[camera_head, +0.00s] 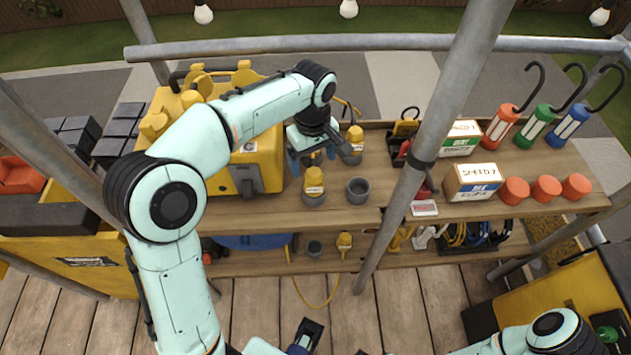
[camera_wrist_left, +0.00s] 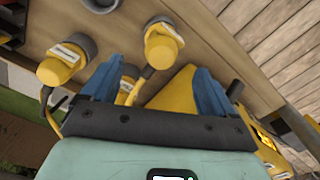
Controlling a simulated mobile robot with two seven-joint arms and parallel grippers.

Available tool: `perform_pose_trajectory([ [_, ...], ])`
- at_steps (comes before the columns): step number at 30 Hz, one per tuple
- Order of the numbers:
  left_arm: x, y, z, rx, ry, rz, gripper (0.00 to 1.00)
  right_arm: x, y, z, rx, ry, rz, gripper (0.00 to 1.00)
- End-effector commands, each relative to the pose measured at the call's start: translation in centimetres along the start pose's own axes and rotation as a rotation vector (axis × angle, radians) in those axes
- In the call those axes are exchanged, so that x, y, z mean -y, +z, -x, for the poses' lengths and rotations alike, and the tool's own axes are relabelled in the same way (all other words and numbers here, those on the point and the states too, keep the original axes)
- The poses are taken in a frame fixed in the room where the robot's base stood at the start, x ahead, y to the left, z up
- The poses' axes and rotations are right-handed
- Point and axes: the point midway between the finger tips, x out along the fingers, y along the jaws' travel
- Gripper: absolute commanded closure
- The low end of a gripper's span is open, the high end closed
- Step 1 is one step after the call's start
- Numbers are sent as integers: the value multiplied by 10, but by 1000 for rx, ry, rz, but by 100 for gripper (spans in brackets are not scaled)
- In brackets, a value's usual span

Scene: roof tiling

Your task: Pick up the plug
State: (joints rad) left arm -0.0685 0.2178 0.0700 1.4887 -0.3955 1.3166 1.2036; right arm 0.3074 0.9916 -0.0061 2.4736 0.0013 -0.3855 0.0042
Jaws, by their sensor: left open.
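Several yellow plugs with white labels sit in grey round sockets on the wooden shelf. The front plug (camera_head: 314,181) stands just in front of my left gripper (camera_head: 316,160); a right plug (camera_head: 355,138) stands beside the gripper. In the left wrist view the front plug (camera_wrist_left: 163,45) shows ahead of the fingertips, between their lines. The right plug (camera_wrist_left: 62,62) lies outside the left finger. Another yellow plug (camera_wrist_left: 128,82) is partly hidden near that finger. My left gripper (camera_wrist_left: 157,72) is open, blue fingers apart, above the shelf. What seems to be my right gripper (camera_head: 305,335) is low at the bottom edge.
An empty grey socket (camera_head: 358,189) is right of the front plug. A yellow machine (camera_head: 258,160) stands close on the left. Scaffold pole (camera_head: 425,150) crosses the shelf. Boxes (camera_head: 475,181), red cups (camera_head: 546,188) and hooked lamps (camera_head: 538,125) fill the right side.

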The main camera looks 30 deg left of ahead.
Motion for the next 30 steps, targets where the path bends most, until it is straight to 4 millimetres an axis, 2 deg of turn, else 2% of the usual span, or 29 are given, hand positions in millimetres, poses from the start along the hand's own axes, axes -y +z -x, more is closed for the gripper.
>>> perform_pose_trajectory([
  [1,1,0,-12,2,-4,0,13,-1,0,-3,1,0,-1,100],
  [3,1,0,-22,1,-3,0,13,-2,0,-5,2,1,-1,100],
  [11,1,2,-42,1,-1,-2,13,-2,0,-7,2,1,-1,100],
  [19,3,6,-80,2,-2,-1,13,-4,0,-13,4,1,-1,100],
  [29,2,6,-86,0,1,-1,13,-5,0,-13,4,1,-1,100],
  [30,2,6,-86,0,1,-1,26,-5,0,-13,4,1,-1,100],
])
